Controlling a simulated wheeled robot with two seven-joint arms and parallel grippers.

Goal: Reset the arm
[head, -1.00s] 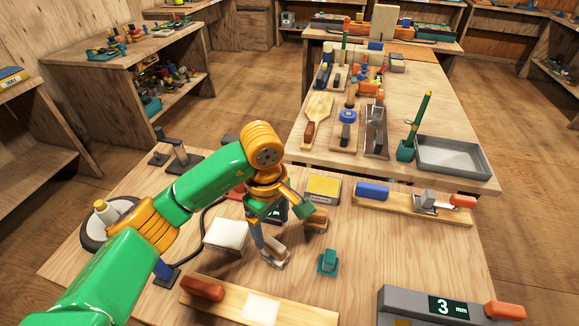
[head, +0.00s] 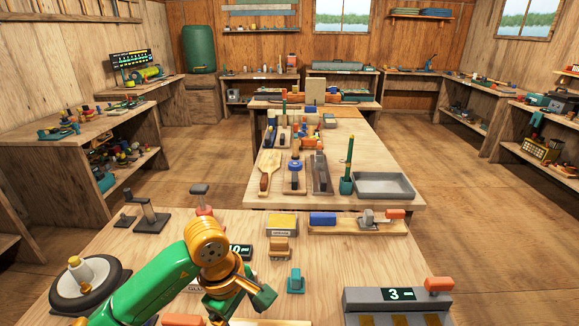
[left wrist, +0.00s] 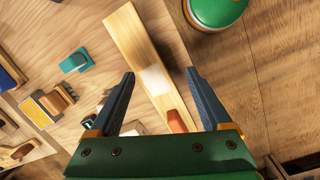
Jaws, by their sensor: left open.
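My left arm (head: 150,285) comes in from the lower left of the head view, over the front workbench (head: 330,260). Its gripper (head: 258,296) is near the bottom of that view, its fingertips not clearly visible. In the left wrist view the two dark fingers of my left gripper (left wrist: 159,72) are spread apart with nothing between them. A wooden board (left wrist: 128,35) with a white patch and a red-brown handle lies beneath. My right gripper does not show.
A teal block (head: 296,281), a brown block (head: 279,248) and a yellow-topped box (head: 282,226) stand on the bench. A grey gauge (head: 398,299) is at right, a wheel-like reel (head: 88,285) at left. A second table (head: 400,203) stands behind.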

